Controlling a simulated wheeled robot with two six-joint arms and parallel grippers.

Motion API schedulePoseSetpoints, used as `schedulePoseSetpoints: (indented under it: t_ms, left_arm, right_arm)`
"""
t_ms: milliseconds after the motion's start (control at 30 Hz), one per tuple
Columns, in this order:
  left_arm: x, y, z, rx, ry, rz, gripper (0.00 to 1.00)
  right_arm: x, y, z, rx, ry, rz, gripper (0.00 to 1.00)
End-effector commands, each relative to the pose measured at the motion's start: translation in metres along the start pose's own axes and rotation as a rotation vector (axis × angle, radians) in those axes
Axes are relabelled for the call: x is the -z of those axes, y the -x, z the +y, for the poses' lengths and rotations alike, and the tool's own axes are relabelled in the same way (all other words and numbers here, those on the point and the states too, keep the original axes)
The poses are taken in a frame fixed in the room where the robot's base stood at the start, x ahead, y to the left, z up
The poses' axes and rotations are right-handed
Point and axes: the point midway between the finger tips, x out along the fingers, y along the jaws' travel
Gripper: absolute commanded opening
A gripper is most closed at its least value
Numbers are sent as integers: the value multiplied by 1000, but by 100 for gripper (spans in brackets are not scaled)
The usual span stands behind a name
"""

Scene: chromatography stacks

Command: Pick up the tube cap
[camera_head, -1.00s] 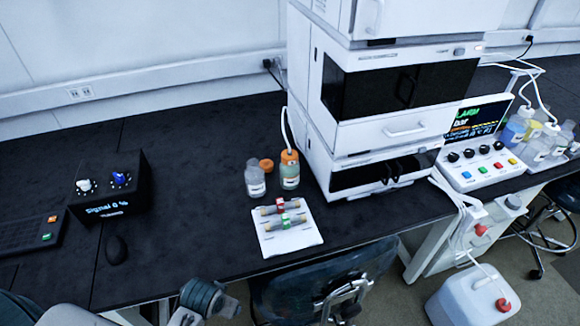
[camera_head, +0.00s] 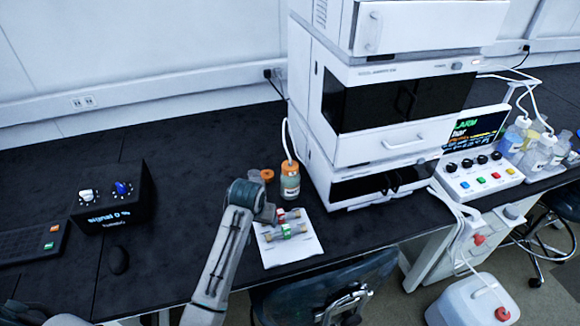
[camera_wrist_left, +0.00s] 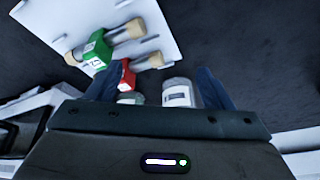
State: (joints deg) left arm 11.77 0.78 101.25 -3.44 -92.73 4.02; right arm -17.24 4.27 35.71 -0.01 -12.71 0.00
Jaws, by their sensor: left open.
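An orange cap (camera_head: 267,175) lies on the dark bench beside a bottle with an orange top (camera_head: 290,183); a white tube runs up from that top. A clear bottle, seen in the left wrist view (camera_wrist_left: 178,93), is mostly hidden behind my left arm in the head view. My left gripper (camera_wrist_left: 155,78) is open and empty, its fingers spread on either side of the bottles and pointing past them toward the white tray. The orange cap cannot be made out in the left wrist view. My right gripper is not in view.
A white tray (camera_head: 292,257) holds two tubes, one with a red block (camera_wrist_left: 127,75) and one with a green block (camera_wrist_left: 96,52). The tall white instrument stack (camera_head: 390,135) stands right of the bottles. A black control box (camera_head: 112,205) stands at left, with free bench between.

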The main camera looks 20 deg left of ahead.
Motion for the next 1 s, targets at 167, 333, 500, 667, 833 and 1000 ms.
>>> schedulePoseSetpoints:
  t_ms: [167, 333, 500, 667, 833, 1000]
  left_arm:
    - [104, 31, 21, -18, 27, 20, 75]
    - [168, 63, 36, -26, 40, 28, 75]
    - [198, 82, 43, -29, 44, 32, 75]
    - [204, 70, 45, -29, 44, 28, 75]
    - [205, 43, 46, -29, 45, 30, 75]
    - [204, 30, 46, -29, 45, 31, 75]
  right_arm:
    - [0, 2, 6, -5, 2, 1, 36]
    - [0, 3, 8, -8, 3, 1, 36]
    - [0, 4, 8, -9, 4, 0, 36]
    - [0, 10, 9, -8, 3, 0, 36]
    - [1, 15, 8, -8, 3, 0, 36]
    - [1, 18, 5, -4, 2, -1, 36]
